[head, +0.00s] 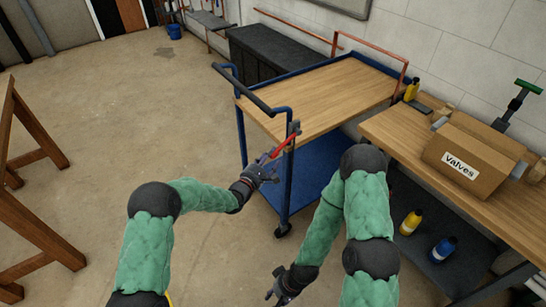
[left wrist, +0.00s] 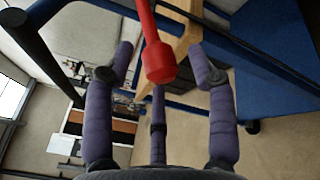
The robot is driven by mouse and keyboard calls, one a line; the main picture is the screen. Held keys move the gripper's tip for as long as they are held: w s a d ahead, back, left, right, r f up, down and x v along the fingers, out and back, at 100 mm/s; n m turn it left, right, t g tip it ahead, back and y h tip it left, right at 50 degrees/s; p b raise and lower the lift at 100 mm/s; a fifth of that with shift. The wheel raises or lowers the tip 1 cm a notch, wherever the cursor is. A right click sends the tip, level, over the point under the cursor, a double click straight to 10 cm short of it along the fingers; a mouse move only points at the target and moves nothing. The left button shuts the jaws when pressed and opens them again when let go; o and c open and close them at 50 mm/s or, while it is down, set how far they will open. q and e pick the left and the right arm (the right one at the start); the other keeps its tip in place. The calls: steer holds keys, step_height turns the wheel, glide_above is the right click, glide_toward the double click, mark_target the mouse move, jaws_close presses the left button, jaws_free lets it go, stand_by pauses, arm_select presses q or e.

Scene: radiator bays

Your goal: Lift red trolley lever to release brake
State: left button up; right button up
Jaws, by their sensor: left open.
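The red lever (head: 287,143) slants up to the right on the near corner post of the blue trolley (head: 335,94), which has a wooden top. My left gripper (head: 266,163) is open at the lever's lower end. In the left wrist view the knobbed end of the red lever (left wrist: 160,62) sits between the spread fingers of the left gripper (left wrist: 160,75), with no finger seen closed on it. Whether a finger touches the lever I cannot tell. My right gripper (head: 276,284) is low at the bottom of the head view, empty, with its fingers apart.
A wooden bench (head: 404,131) at the right bears a cardboard box labelled Valves (head: 466,157). Bottles, one yellow (head: 411,222), stand on its lower shelf. A black cabinet (head: 268,54) is behind the trolley. A wooden frame (head: 38,225) stands at left. The floor between is clear.

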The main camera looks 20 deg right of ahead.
mark_target(285, 144)
arm_select(q)
steer(key=shift+b+x, duration=0.3)
steer(key=shift+x, duration=1)
steer(key=shift+c, duration=0.2)
